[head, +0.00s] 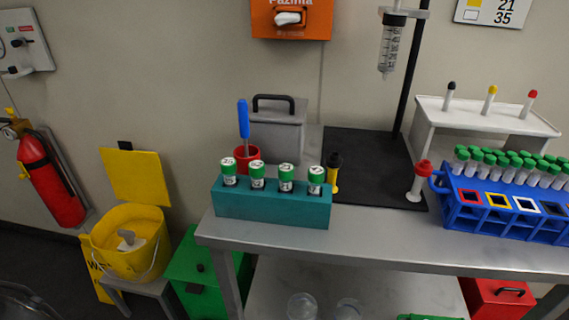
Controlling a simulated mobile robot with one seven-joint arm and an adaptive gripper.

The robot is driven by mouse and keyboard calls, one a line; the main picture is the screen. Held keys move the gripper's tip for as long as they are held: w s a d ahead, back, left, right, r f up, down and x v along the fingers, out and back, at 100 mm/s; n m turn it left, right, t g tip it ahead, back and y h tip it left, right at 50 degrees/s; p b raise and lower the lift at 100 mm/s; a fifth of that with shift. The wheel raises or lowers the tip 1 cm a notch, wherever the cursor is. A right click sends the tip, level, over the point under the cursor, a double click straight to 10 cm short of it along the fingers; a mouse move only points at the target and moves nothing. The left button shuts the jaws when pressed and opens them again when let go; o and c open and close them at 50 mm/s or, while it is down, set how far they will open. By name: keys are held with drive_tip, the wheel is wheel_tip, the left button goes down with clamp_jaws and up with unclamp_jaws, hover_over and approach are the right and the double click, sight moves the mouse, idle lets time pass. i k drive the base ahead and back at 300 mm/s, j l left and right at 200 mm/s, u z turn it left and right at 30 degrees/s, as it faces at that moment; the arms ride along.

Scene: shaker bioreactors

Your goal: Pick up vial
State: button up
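The rack sits at the front left edge of the grey metal table (390,232). The lower parts of these vials are hidden inside the rack. More green-capped tubes (532,173) with pale bodies stand in a blue rack (466,212) at the right. The picture does not show which vial the task means. My gripper is not in view.
A red cup with a blue-handled tool (244,125) and a grey box (276,135) stand behind the teal rack. A black mat (368,160) holds a stand with a syringe. A red-capped piece (419,181) stands by the blue rack. A yellow bin (128,240) is left.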

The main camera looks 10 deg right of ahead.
sight(257, 168)
drive_tip(key=z, duration=1.3)
drive_tip(key=u, duration=1.3)
drive_tip(key=i+j, duration=0.2)
drive_tip(key=j, duration=0.15)
drive_tip(key=i+j, duration=0.2)
drive_tip(key=j+u, duration=0.05)
drive_tip(key=j, duration=0.05)
